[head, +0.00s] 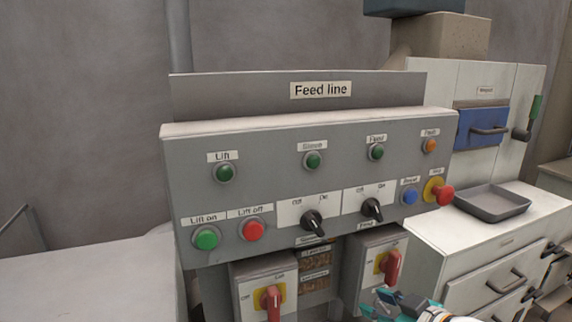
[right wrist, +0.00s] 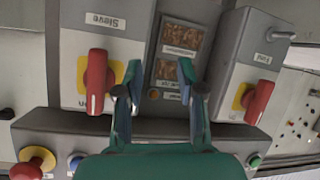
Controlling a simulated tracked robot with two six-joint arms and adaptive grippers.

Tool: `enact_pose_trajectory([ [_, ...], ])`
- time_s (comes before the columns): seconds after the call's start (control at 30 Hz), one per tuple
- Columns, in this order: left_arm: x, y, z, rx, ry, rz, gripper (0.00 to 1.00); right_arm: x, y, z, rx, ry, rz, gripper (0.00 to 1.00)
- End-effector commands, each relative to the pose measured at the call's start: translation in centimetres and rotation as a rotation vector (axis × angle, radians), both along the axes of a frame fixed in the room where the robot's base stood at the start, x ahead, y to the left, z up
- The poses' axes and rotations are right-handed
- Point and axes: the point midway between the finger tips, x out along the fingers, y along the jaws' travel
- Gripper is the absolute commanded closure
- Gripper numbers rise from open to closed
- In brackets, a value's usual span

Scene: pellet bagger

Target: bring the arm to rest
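My right gripper (head: 385,303) shows at the bottom edge of the head view, in front of the lower part of the feed line panel (head: 270,200). In the right wrist view its two green fingers stand apart with nothing between them, so the gripper (right wrist: 158,78) is open and empty. Beyond the fingers is the gap between two switch boxes, with windows of brown pellets (right wrist: 166,70). A red rotary handle (right wrist: 97,82) shows just left of the fingers, and another red handle (right wrist: 260,100) lies to their right. My left gripper is not in view.
The panel bears lamps, a green button (head: 206,237), a red button (head: 253,230), black selectors (head: 313,222) and a red mushroom button (head: 443,194). A grey tray (head: 492,212) stands on the white cabinet at right. A bare pale surface (head: 90,280) lies at left.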

Motion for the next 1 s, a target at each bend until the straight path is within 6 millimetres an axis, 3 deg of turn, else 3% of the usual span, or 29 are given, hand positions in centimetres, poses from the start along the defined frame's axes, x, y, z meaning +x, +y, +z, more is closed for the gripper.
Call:
enact_pose_trajectory([
  [0.03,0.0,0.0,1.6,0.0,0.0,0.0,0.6,0.0,0.9,-3.7,0.041,0.125,-0.007,0.61],
  [0.1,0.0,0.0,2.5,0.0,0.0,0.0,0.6,-0.7,1.9,-8.7,0.097,0.273,-0.031,0.61],
  [0.23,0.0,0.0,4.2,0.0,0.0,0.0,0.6,-4.1,3.8,-17.6,0.199,0.555,-0.106,0.61],
  [0.4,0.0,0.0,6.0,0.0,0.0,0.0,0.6,-12.1,6.1,-27.0,0.293,0.92,-0.256,0.61],
  [0.5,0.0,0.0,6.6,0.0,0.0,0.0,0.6,-17.1,6.9,-30.7,0.316,1.095,-0.361,0.61],
  [0.6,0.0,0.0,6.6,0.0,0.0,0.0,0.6,-21.1,7.2,-33.0,0.317,1.214,-0.461,0.61],
  [0.67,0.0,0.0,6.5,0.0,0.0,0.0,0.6,-22.1,6.9,-33.5,0.315,1.243,-0.511,0.61],
  [1.0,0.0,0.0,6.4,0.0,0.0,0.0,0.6,-22.4,5.9,-33.7,0.293,1.234,-0.572,0.61],
])
